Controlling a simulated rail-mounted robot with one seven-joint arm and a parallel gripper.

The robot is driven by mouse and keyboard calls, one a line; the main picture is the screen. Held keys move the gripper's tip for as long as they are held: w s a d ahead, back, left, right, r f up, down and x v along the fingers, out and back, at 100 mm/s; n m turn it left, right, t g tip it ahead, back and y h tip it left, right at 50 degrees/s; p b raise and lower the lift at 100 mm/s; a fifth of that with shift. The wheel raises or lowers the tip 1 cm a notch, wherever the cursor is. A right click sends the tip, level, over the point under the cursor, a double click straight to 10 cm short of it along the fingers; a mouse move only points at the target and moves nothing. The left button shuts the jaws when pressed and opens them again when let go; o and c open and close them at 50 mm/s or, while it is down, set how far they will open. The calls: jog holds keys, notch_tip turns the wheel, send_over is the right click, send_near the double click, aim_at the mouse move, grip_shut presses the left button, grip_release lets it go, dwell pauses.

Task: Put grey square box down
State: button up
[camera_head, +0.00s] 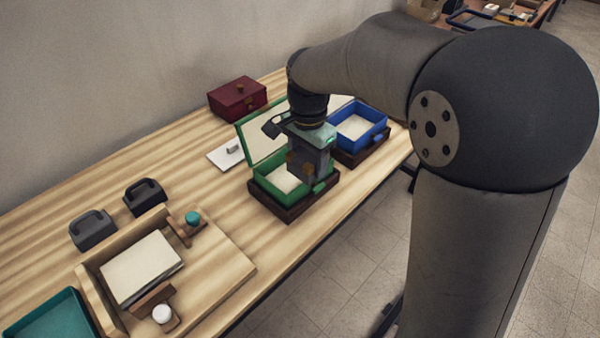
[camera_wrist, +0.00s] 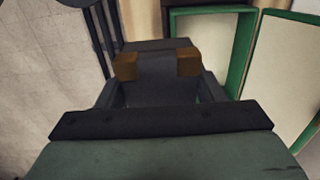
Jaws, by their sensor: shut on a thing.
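My gripper (camera_head: 306,168) is above the open green box (camera_head: 258,183), at its right part. In the wrist view, my gripper's brown fingertips (camera_wrist: 157,65) stand apart with a dark grey surface between them. This surface looks like the grey square box (camera_wrist: 157,84), held in the grip. Its full outline is hidden by the fingers and the gripper body. The green box has a pale inside and its lid stands open behind it. I cannot tell whether the held box touches the green box.
A blue open box (camera_head: 360,128) stands right behind the gripper. A dark red box (camera_head: 238,97) and a white plate with a handle (camera_head: 228,154) lie further back. Two dark handled blocks (camera_head: 145,196) and a wooden tray (camera_head: 222,262) are on the left. Table between is clear.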

jog(key=w+f, duration=0.2)
jog(key=w, duration=0.1)
jog(key=w+f+p, duration=0.1)
jog(key=w+f, duration=0.2)
jog(key=w, duration=0.1)
jog(key=w+f+p, duration=0.1)
jog(key=w+f, duration=0.2)
jog(key=w, duration=0.1)
jog(key=shift+w+a, duration=0.1)
jog(key=shift+a, duration=0.15)
jog(key=shift+w+f+p, duration=0.3)
jog(key=shift+f, duration=0.1)
jog(key=shift+w+f, duration=0.1)
jog(key=shift+f, duration=1.55)
jog(key=shift+f, duration=0.15)
jog(key=o, duration=0.8)
jog(key=shift+c, duration=0.2)
